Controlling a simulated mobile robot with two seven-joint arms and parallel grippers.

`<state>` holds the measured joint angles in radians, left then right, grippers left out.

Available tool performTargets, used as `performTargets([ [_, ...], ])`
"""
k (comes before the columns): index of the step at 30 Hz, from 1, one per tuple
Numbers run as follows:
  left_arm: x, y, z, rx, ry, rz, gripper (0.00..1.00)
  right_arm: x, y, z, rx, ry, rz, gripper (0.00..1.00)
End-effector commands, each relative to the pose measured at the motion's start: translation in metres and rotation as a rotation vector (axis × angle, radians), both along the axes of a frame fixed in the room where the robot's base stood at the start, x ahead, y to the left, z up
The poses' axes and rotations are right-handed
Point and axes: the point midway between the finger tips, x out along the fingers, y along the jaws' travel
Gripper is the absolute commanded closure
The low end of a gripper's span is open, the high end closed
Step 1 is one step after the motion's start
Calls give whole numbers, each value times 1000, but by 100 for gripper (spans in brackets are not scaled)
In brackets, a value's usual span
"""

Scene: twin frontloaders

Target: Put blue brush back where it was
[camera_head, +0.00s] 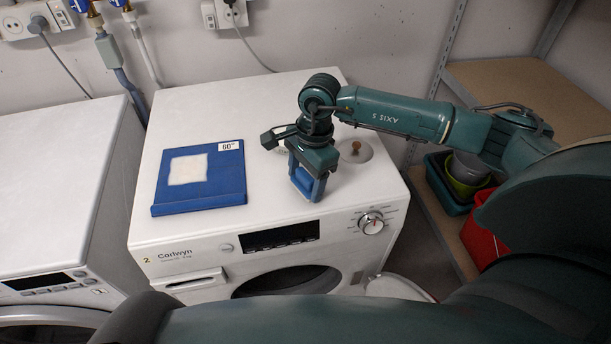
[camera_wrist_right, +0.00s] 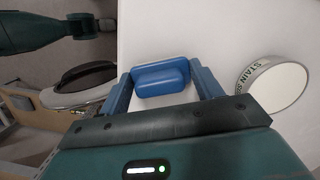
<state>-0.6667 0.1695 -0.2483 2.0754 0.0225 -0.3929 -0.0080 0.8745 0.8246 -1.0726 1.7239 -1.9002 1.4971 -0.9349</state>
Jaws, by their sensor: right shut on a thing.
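The blue brush (camera_head: 303,181) is between the fingers of my right gripper (camera_head: 307,187), low over the white top of the middle washing machine. The right wrist view also shows the brush (camera_wrist_right: 161,78) between the two blue fingers of the gripper (camera_wrist_right: 164,88), which is shut on it. The gripper points down near the machine's front edge. I cannot tell whether the brush touches the top. My left gripper is not in view.
A blue board (camera_head: 227,176) with a white square and a "60°" label lies left of the gripper. A disc with a brown knob (camera_head: 357,154) is to its right. A round tin (camera_wrist_right: 278,88) labelled "STAIN" shows in the wrist view. A wooden shelf (camera_head: 520,82) stands at the right.

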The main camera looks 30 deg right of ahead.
Motion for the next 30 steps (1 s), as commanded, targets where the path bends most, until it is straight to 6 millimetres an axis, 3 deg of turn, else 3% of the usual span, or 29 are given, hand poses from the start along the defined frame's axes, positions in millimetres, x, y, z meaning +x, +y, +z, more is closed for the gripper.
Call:
performTargets([
  [1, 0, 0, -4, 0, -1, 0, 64, 0, 0, -4, 0, 0, 0, 53],
  [2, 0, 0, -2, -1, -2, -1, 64, 0, 0, -2, 0, 0, 0, 33],
  [9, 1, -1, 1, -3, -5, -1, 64, 0, 0, -1, 0, 0, 0, 14],
  [20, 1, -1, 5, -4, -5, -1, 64, 1, -1, 6, -1, -1, 0, 14],
  [30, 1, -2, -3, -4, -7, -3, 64, 3, -11, 73, -1, -4, -1, 14],
])
